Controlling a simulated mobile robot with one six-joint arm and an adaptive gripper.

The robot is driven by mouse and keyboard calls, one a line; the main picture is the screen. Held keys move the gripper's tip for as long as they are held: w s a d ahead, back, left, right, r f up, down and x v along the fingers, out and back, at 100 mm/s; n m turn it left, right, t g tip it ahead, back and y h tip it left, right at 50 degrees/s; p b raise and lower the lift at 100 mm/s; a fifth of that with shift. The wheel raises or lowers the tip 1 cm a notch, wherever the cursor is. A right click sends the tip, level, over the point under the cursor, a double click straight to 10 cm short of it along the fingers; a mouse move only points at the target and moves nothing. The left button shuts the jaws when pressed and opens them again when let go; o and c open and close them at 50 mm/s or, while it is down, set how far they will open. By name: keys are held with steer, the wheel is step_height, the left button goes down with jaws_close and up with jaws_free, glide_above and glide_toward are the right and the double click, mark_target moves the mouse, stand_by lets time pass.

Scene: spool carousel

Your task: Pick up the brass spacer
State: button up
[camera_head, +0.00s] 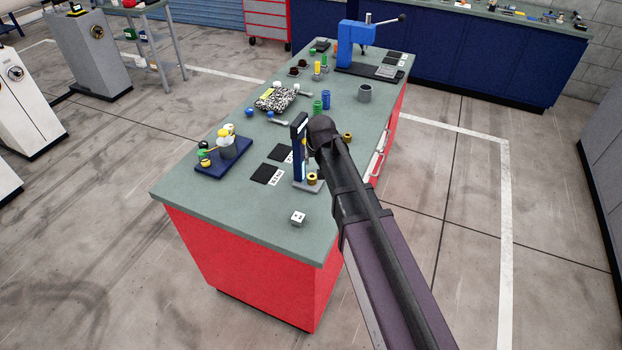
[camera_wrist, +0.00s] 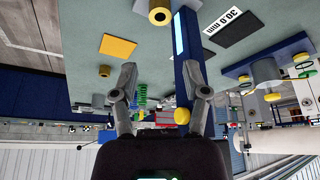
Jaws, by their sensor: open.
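Two brass rings are in view, and I cannot tell which is the brass spacer. One brass ring (camera_head: 312,179) sits on the grey base of a blue upright gauge (camera_head: 299,148); it shows at the top of the wrist view (camera_wrist: 161,12). The other brass ring (camera_head: 347,136) sits on the bench just right of my arm; a small brass ring (camera_wrist: 104,71) near a yellow plate in the wrist view appears to be it. My gripper (camera_wrist: 163,86) is open and empty, its fingers spread above the bench. My arm hides the gripper in the head view.
The gauge's blue column (camera_wrist: 190,65) stands close to the right finger. Dark labelled pads (camera_head: 266,174) lie left of the gauge. A white die (camera_head: 298,218) sits near the front.

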steer(key=shift+f, duration=0.1)
steer(key=b, duration=0.8)
glide_above(312, 176)
steer(key=s, duration=0.2)
steer(key=f, duration=0.7)
steer(key=shift+d+f, duration=0.3)
steer(key=shift+f, duration=0.1)
steer(key=shift+f, duration=0.1)
steer(key=shift+b+x, duration=2.4)
steer(key=shift+x, duration=0.05)
jaws_close()
